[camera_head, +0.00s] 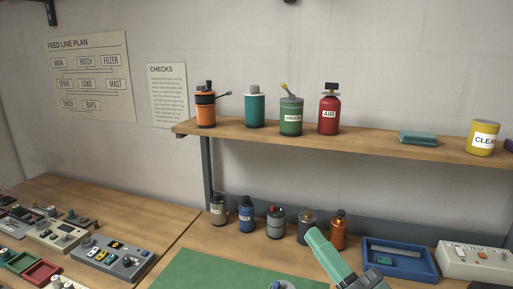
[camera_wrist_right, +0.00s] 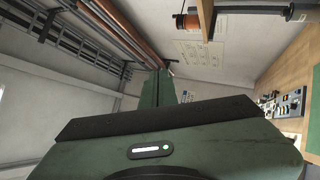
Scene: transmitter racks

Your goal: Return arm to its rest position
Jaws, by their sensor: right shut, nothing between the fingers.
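My right gripper (camera_head: 316,237) comes up from the bottom edge of the head view, pointing up and left. It is shut with nothing in it. It overlaps the edge of the green mat (camera_head: 215,272) and the front of the bench bottles in the picture; I see no contact with them. In the right wrist view my right gripper (camera_wrist_right: 166,88) shows as green fingers closed together above a dark bar, pointing at the room's wall and ceiling. My left gripper is not in view.
A wooden shelf (camera_head: 350,143) with several cans spans the wall. Below it stand several small bottles, including a copper one (camera_head: 339,230). A blue tray (camera_head: 372,266) and a pale instrument box (camera_head: 470,262) are at right. Control boxes, including a grey one (camera_head: 125,262), crowd the left.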

